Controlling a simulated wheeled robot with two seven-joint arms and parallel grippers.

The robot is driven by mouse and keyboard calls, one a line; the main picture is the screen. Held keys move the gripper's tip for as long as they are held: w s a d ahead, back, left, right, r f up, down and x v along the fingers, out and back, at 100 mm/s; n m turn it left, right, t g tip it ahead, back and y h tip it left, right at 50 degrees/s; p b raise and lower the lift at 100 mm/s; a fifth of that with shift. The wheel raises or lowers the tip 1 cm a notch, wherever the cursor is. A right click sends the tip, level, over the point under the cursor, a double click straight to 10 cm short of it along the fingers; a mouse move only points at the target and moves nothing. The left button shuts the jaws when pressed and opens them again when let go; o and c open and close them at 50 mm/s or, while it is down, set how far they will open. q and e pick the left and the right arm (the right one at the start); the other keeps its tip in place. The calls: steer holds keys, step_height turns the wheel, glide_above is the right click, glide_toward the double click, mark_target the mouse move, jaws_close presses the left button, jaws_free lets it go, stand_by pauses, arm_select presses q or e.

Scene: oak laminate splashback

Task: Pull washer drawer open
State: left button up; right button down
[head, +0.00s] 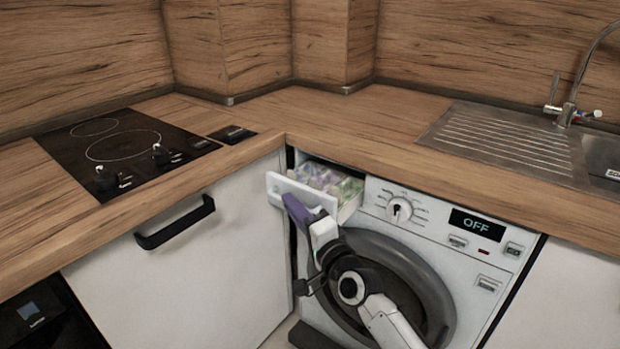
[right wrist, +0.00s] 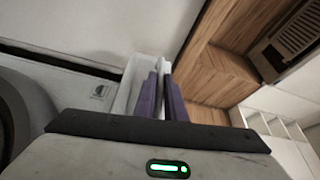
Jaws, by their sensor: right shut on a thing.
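The washer (head: 440,235) stands under the worktop with its display reading OFF. Its white detergent drawer (head: 278,186) sticks out at the top left, and its coloured inner compartments show. My right gripper (head: 293,203), with purple fingers, is at the front panel of the drawer and is shut on it. In the right wrist view the purple fingers (right wrist: 163,75) are close together, with the white drawer (right wrist: 128,88) beside and between them. The exact grip spot is partly hidden. My left gripper is in neither view.
The round washer door (head: 440,300) is shut, behind my right arm. A white cabinet with a black handle (head: 175,223) stands close on the left of the drawer. The worktop (head: 345,125) overhangs above. A hob (head: 115,150) and sink (head: 600,155) flank it.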

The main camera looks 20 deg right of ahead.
steer(key=s+a+p, duration=0.2)
steer(key=s+a, duration=0.1)
steer(key=a, duration=0.1)
steer(key=shift+s+a, duration=0.35)
steer(key=shift+a, duration=0.05)
steer(key=c, duration=1.8)
jaws_free()
steer(key=p+v, duration=0.1)
steer(key=v, duration=0.9)
steer(key=shift+s+f, duration=0.1)
steer(key=shift+s, duration=0.05)
